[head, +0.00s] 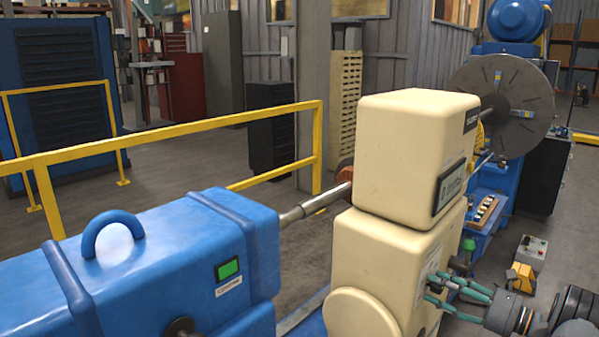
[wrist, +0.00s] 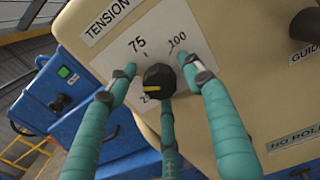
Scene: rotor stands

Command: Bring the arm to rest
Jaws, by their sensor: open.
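My gripper (head: 438,288) has slim teal fingers and is open at the lower right of the head view, close to the front of the cream machine housing (head: 385,250). In the wrist view my gripper's (wrist: 160,75) fingers are spread around a black dial knob (wrist: 159,80) with a yellow mark pointing left. Two fingertips lie left and right of the knob, and the third ends at its lower edge; whether any touches it I cannot tell. The dial plate (wrist: 128,45) reads "TENSION", with 75 and 100 visible and a lower number partly hidden.
A blue machine (head: 150,270) with a green screen stands at left, joined to the cream housing by a metal shaft (head: 315,205). A large grey disc (head: 505,100) stands at the back right. A yellow railing (head: 180,130) runs behind.

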